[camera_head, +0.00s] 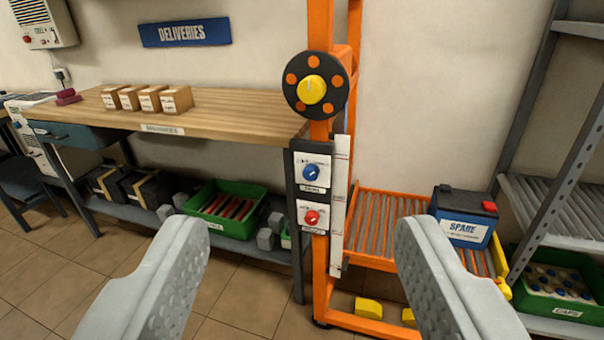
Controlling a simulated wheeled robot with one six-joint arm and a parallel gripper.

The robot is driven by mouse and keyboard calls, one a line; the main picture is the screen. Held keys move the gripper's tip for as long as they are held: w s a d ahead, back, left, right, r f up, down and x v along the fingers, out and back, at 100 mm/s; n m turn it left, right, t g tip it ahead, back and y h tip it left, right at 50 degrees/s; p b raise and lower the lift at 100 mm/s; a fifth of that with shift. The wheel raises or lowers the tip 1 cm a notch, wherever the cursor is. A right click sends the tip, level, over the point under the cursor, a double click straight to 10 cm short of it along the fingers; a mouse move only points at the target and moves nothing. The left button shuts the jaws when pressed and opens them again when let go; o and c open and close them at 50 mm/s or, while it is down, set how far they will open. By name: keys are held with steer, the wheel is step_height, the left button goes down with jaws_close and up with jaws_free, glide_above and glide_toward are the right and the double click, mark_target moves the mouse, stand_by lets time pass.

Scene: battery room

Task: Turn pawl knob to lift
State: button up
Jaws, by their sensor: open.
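Two small knobs sit on white plates on the upright orange post of a lift frame. The upper knob (311,171) is blue, with a pointer line slanting up to the right. The lower knob (311,217) is red. The lettering on both plates is too small to read surely, so I cannot tell which is the pawl knob. A black handwheel (292,95) with orange dots and a yellow hub is above them. My gripper (302,235) is open and empty, its grey fingers wide apart in the foreground. The knobs show between and above the fingertips, not touched.
An orange roller shelf (378,222) holds a blue and black SPARE battery (464,217) at right. A wooden bench (222,113) with small boxes (146,98) stands left, a green crate (226,235) under it. Grey shelving (555,215) stands far right. Tiled floor (238,300) shows in front.

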steer(key=w+a+f+m, duration=0.2)
steer(key=w+f+m, duration=0.1)
steer(key=w, duration=0.8)
steer(key=m+h, duration=0.6)
steer(key=m, duration=0.4)
glide_toward(310, 175)
steer(key=x, duration=0.9)
steer(key=c, duration=1)
